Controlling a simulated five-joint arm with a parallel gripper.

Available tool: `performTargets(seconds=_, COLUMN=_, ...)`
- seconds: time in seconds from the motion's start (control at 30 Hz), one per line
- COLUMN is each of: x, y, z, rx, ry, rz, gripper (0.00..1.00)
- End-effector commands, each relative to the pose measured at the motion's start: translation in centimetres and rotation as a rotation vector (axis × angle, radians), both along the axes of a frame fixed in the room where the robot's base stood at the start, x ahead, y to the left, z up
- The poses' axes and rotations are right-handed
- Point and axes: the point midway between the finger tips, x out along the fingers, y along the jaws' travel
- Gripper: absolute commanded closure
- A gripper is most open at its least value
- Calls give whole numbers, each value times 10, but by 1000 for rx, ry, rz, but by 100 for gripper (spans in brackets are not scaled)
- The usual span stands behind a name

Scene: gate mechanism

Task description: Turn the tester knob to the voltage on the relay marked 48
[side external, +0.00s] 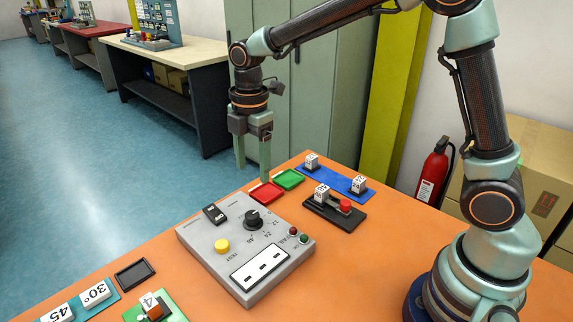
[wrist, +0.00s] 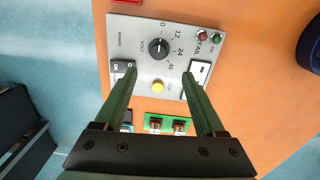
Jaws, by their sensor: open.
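The grey tester (side external: 205,250) lies on the orange table, and its dark round knob (side external: 253,219) shows in both views. In the wrist view the knob (wrist: 158,48) sits beside a scale reading 0, 12, 24 and 48; I cannot clearly read its pointer. My gripper (side external: 252,176) is open and empty, fingers down, above and apart from the tester. Its fingers (wrist: 156,72) also show in the wrist view. A white block on the green board (side external: 172,312) shows a 4, the rest unclear. Other white blocks (side external: 321,194) have marks too small to read.
The tester carries a yellow button (side external: 222,246), a black switch (side external: 215,214) and a white slotted panel (side external: 260,266). Red (side external: 266,193) and green (side external: 289,179) trays lie behind it.

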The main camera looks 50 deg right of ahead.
Motion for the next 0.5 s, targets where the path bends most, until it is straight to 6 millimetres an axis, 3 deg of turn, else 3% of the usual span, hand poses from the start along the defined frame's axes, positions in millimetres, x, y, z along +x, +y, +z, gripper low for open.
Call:
performTargets(seconds=0.33, x=6, y=7, z=-28, rx=-8, ry=33, rz=114, gripper=28)
performTargets(seconds=0.5, x=6, y=7, z=-57, rx=-9, ry=36, rz=112, gripper=28)
